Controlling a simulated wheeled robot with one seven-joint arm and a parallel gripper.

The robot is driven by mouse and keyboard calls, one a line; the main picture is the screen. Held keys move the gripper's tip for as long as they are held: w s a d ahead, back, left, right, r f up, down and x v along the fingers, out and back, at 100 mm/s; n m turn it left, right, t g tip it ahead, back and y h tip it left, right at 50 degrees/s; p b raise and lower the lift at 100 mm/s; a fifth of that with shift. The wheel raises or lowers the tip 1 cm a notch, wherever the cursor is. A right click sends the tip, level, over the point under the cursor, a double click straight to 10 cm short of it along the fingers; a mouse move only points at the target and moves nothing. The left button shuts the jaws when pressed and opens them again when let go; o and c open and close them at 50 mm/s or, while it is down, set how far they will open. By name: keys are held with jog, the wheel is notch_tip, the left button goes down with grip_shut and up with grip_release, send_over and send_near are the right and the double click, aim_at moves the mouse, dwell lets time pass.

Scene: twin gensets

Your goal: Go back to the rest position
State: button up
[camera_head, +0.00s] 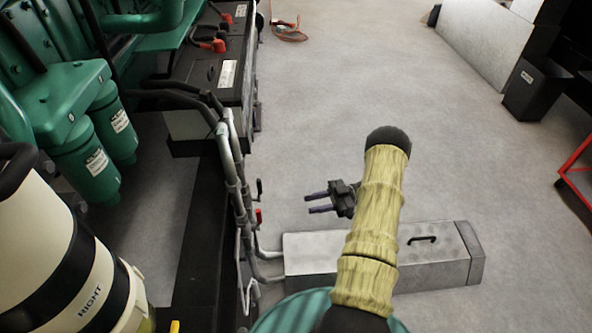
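My gripper (318,203) is in the middle of the head camera view, at the end of my arm with its yellow fabric sleeve. Nothing shows between the fingers. The fingers are to the right of the grey pipes on the genset and appear above the far edge of a grey metal box. The arm hides part of that box.
A green genset (62,95) with pipes (232,165) and a black battery box (215,75) fills the left. The grey metal box (440,262) lies on the floor below my arm. A dark bin (537,90) and red frame (578,165) stand right. Middle floor is clear.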

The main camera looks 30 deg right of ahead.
jog(key=w+a+r+m+t+h, duration=0.3)
jog(key=w+r+m+t+h, duration=0.1)
jog(key=w+r+h, duration=0.4)
jog(key=w+a+r+m+t+h, duration=0.35)
jog(key=w+r+h, duration=0.25)
jog(key=w, duration=0.3)
jog(key=s+a+r+m+g+h, duration=0.1)
jog(key=s+a+r+m+g, duration=0.2)
jog(key=s, duration=0.7)
jog(key=s+a+m+g+h, duration=0.2)
jog(key=s+a+m+g, duration=0.15)
jog(key=s, duration=0.55)
jog(key=s+a+r+m+g+h, duration=0.15)
jog(key=s+a, duration=0.35)
jog(key=s, duration=0.5)
notch_tip(320, 180, up, 34)
jog(key=w+p, duration=0.1)
jog(key=p, duration=3.2)
jog(key=shift+d+m+y+p, duration=0.35)
